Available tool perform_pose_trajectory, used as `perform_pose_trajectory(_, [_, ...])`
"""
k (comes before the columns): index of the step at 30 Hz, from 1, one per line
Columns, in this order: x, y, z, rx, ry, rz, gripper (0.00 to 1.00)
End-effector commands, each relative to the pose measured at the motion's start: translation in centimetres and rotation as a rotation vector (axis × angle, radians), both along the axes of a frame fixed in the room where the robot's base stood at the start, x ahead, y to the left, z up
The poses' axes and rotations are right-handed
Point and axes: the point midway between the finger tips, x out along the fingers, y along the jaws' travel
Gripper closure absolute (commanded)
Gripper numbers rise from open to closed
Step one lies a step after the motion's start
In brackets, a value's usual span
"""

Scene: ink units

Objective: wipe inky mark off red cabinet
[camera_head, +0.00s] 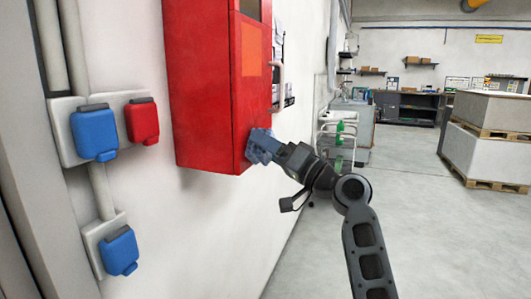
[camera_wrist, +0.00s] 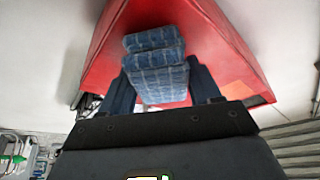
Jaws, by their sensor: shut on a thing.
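The red cabinet (camera_head: 208,85) hangs on the white wall at the left of centre in the head view, with its lower front corner by my gripper. It also fills the upper part of the wrist view (camera_wrist: 222,48). My gripper (camera_head: 262,146) is at the cabinet's lower right side and is shut on a folded blue checked cloth. The cloth (camera_wrist: 157,62) sits between the two fingers in the wrist view and appears against the cabinet face; I cannot tell if it touches. No inky mark shows; the cloth and gripper hide part of the surface.
Blue socket boxes (camera_head: 95,133) and a red one (camera_head: 142,121) are on the wall at left. A cart with a green bottle (camera_head: 340,132) stands behind my arm. Boxes on pallets (camera_head: 490,140) stand at right. The floor (camera_head: 440,240) at right is clear.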

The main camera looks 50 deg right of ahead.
Motion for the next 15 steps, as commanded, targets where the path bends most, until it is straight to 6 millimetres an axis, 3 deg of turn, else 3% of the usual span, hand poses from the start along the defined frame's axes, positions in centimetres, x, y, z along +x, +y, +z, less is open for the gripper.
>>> perform_pose_trajectory(15, [1.4, -3.0, -0.1, 0.000, 0.000, 0.001, 0.62])
